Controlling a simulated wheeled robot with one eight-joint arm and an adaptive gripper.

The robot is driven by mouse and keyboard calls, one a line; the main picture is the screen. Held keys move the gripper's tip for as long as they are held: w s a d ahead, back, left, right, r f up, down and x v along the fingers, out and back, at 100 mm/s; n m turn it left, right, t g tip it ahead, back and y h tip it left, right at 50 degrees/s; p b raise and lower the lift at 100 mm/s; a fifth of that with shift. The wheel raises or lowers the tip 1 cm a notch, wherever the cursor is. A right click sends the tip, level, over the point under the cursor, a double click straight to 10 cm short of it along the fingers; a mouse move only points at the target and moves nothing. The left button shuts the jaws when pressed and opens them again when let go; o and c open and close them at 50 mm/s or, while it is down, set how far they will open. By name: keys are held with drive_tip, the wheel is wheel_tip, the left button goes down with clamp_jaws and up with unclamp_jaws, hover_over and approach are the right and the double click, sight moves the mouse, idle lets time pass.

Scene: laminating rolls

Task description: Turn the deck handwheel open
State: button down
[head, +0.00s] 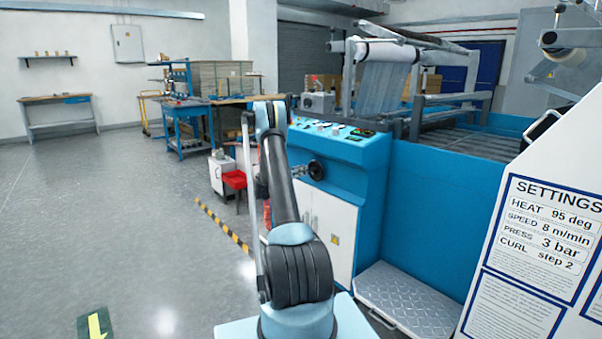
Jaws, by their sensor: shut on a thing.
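The deck handwheel (317,170) is a small dark wheel on the front of the blue machine console (345,165), in the middle of the head view. My gripper (304,172) shows only as a small grey part at the left side of the wheel, beside my arm. It is shut on the handwheel at its near left side. My upper arm hides my wrist and most of the gripper, so the exact finger contact is too small to tell.
White cabinet doors (328,232) are below the console. A metal step plate (408,300) and a white settings board (540,230) stand at the right. Open grey floor lies left.

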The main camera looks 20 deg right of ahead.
sight(317, 180)
drive_tip(key=f+n, duration=0.1)
drive_tip(key=n, duration=0.2)
drive_tip(key=shift+w+f, duration=0.1)
drive_tip(key=shift+f, duration=0.1)
drive_tip(key=s+f+n, duration=0.1)
drive_tip(key=n, duration=0.4)
drive_tip(key=s+d+f+n, duration=0.1)
drive_tip(key=s+n, duration=0.1)
drive_tip(key=n, duration=0.3)
drive_tip(key=s+f+n, duration=0.2)
drive_tip(key=n, duration=0.4)
drive_tip(key=shift+s+d, duration=0.15)
drive_tip(key=shift+d, duration=0.15)
drive_tip(key=shift+s+d+r+n, duration=0.15)
drive_tip(key=shift+s+n, duration=0.2)
drive_tip(key=shift+n, duration=0.5)
drive_tip(key=shift+s+d+r+n, duration=0.15)
drive_tip(key=shift+s+n, duration=0.2)
drive_tip(key=shift+n, duration=0.55)
drive_tip(key=shift+s+d+n, duration=0.15)
drive_tip(key=shift+s+n, duration=0.2)
drive_tip(key=shift+n, duration=0.5)
drive_tip(key=c, duration=1.8)
unclamp_jaws()
